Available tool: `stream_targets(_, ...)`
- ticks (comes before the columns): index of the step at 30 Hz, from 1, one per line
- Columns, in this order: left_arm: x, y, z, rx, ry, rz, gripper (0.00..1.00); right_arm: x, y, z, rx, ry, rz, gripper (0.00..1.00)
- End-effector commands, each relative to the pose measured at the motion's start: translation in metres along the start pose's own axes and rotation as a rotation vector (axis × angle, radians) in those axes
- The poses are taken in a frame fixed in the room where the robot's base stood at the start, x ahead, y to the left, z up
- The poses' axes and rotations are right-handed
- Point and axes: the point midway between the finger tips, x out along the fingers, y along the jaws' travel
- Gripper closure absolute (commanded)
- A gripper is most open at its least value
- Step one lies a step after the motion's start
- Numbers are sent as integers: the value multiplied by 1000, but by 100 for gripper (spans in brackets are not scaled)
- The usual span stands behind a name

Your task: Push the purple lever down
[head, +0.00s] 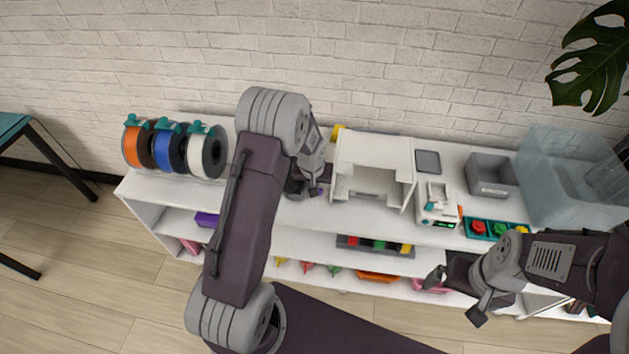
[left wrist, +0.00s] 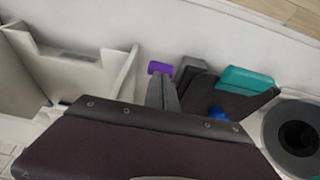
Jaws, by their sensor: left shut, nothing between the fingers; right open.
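The purple lever (left wrist: 160,68) shows as a small purple block just past the fingertips of my left gripper (left wrist: 163,80) in the left wrist view. In the head view, a bit of the purple lever (head: 314,192) shows by the left gripper (head: 311,186), left of the white box-like frame. The left gripper is shut and empty. I cannot tell whether it touches the lever. The lever's mount is mostly hidden by the gripper and arm. My right gripper (head: 457,297) is open and empty, in front of the shelf at the lower right.
Filament spools (head: 203,152) stand at the shelf's left end. A white open frame (head: 373,148) stands right of the lever. A teal-topped dark object (left wrist: 247,80) is close by. A small white device (head: 438,207), grey bin (head: 489,178) and clear box (head: 567,180) fill the right.

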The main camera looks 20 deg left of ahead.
Motion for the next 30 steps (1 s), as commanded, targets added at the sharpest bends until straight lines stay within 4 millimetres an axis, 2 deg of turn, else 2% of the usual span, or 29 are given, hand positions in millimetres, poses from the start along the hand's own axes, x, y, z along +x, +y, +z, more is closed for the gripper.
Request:
stream_targets(6, -48, 2, -22, -1, 4, 1, 100, -45, -1, -5, 0, 0, 0, 0)
stream_targets(8, -52, 2, -13, 0, 5, 1, 100, -30, -1, -4, 0, 2, 0, 0)
stream_targets(9, -62, 2, -8, 1, 6, 2, 100, -26, 0, -3, 0, 0, 0, 0)
stream_targets(12, -88, 2, 1, 2, 7, 2, 100, -23, 0, -2, 0, -1, 0, 0)
stream_targets(16, -113, 2, 10, 1, 5, 2, 100, -21, 0, -2, 0, 0, 0, 0)
stream_targets(21, -129, 2, 16, 1, 2, 1, 100, -20, 0, -2, 0, 0, 0, 0)
stream_targets(30, -131, 2, 17, 1, 1, 1, 100, -21, 0, -2, 0, 0, 0, 0)
